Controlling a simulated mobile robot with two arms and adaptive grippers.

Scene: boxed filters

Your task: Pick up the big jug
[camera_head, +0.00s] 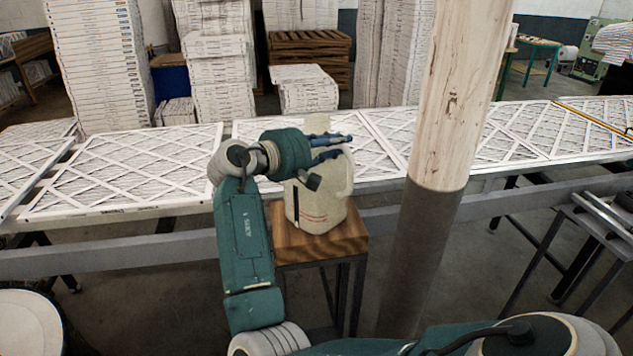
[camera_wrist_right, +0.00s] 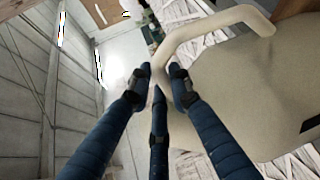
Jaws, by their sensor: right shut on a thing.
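The big jug (camera_head: 320,208) is beige with thin red lines and a black vertical mark. It appears upright on a small wooden-topped stool (camera_head: 345,246) in the head view. My right gripper (camera_head: 340,147) is at the jug's upper part, its blue fingers by the handle. In the right wrist view, the jug's body (camera_wrist_right: 240,95) fills the right side, and the fingers (camera_wrist_right: 160,78) are closed around one end of its curved handle (camera_wrist_right: 210,28). Whether the jug's base touches the stool is hard to tell. My left gripper is out of view.
A wooden post (camera_head: 455,110), dark below, stands right of the jug. Behind the stool runs a long conveyor (camera_head: 205,205) with flat white filters (camera_head: 130,180). Stacks of boxed filters (camera_head: 218,80) stand further back. A round white top (camera_head: 30,325) is at lower left.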

